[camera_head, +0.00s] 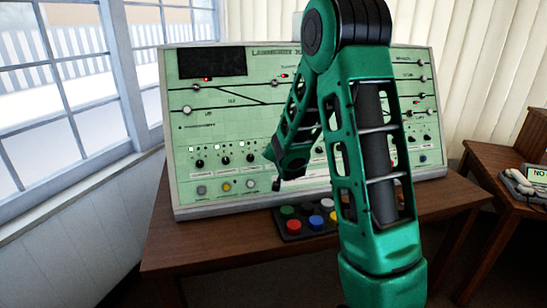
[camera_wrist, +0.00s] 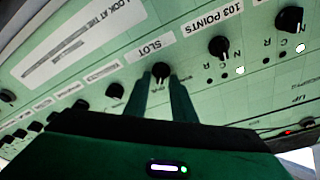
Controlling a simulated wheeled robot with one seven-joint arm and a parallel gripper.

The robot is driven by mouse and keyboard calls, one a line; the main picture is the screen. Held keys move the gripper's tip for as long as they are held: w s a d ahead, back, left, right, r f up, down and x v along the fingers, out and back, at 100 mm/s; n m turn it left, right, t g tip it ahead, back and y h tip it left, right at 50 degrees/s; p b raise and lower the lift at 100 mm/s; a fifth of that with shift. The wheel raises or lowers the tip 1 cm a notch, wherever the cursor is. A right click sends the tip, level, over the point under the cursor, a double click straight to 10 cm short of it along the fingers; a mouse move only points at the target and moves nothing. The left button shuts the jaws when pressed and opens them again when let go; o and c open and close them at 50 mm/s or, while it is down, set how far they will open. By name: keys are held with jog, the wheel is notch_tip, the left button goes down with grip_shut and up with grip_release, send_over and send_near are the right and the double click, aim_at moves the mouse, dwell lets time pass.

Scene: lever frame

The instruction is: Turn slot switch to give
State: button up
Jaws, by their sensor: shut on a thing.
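The slot switch (camera_wrist: 162,69) is a black round knob on the pale green panel, under a white SLOT label (camera_wrist: 150,47) in the wrist view. My gripper (camera_wrist: 162,76) has its two green fingers on either side of this knob and is shut on it. The knob's pointer seems to face the lower edge of the wrist picture; the small position lettering beside it is too blurred to read. In the head view my arm covers the knob, and the fingertips are hidden.
The panel (camera_head: 185,120) stands on a brown table (camera_head: 165,250). Other knobs sit close by, including the 103 POINTS knob (camera_wrist: 218,46). A dark box with coloured buttons (camera_head: 290,226) lies in front of the panel. A telephone (camera_head: 522,183) is on a side desk, right.

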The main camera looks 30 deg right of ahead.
jog(key=shift+a+f, duration=0.15)
jog(key=shift+f, duration=0.15)
jog(key=o, duration=0.7)
jog(key=shift+r, duration=0.1)
jog(key=v, duration=1)
jog(key=shift+s, duration=0.3)
jog(key=shift+a+r, duration=0.1)
jog(key=s+d+f+n+g, duration=0.15)
jog(key=s+g, duration=0.25)
jog(key=s, duration=0.4)
jog(key=s+d+m+g, duration=0.1)
jog(key=s+d+g, duration=0.15)
jog(key=s, duration=0.55)
jog(key=s+a+n+g+y, duration=0.2)
jog(key=s+a+g+y, duration=0.1)
jog(key=s, duration=0.7)
jog(key=s+a+n+g+y, duration=0.2)
jog(key=s+a, duration=0.4)
jog(key=s, duration=0.5)
jog(key=shift+r+g+y, duration=0.4)
jog(key=shift+r+g, duration=0.05)
jog(key=shift+g, duration=0.3)
